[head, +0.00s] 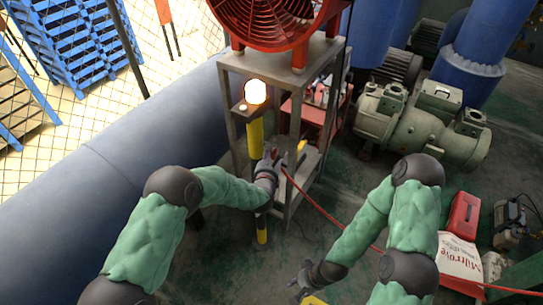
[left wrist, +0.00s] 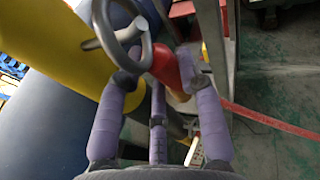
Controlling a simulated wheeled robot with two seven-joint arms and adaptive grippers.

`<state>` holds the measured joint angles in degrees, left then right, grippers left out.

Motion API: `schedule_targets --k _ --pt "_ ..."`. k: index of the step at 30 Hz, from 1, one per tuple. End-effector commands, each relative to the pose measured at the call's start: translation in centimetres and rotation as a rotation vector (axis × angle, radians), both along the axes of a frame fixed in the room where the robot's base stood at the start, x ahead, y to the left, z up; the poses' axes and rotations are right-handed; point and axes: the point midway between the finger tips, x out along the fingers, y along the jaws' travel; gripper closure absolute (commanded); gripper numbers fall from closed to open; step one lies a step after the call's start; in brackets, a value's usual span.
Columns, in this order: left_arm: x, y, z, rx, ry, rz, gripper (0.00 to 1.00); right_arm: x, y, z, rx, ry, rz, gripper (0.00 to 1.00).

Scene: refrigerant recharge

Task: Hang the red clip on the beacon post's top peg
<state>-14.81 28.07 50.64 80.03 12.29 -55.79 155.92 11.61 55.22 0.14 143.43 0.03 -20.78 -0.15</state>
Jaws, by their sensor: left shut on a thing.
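The yellow beacon post (head: 255,137) stands upright under a lit lamp (head: 256,92); it fills the upper left of the left wrist view (left wrist: 45,35). My left gripper (head: 277,158) is beside the post. In the left wrist view, its purple fingers are shut on the red clip (left wrist: 165,66). A grey metal loop (left wrist: 146,45) shows at the clip, close to the post. A grey peg (left wrist: 92,44) from the post overlaps the loop; I cannot tell whether the loop is around it. My right gripper (head: 303,286) is low at the bottom edge, its finger opening unclear.
A red hose (head: 325,215) runs from near my left gripper to the lower right. A metal stand (head: 335,52) with a red fan (head: 265,15) is behind the post. A green pump (head: 420,118), a red box (head: 463,215) and a white sack (head: 457,255) are on the right.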

Motion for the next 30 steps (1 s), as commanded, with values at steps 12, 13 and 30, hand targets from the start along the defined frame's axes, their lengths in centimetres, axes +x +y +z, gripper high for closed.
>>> schedule_targets --k 12,13,30 --pt "0.0 0.0 0.1 0.000 0.000 0.000 0.98 0.0 0.0 -0.4 0.000 0.000 0.000 0.60" --pt "0.0 0.0 0.1 0.000 -0.001 0.000 0.98 0.0 0.0 -0.4 0.000 0.000 0.000 0.60" --pt "0.0 0.0 0.1 0.000 -0.001 0.001 0.98 0.0 0.0 -1.3 0.000 0.000 0.000 0.60"
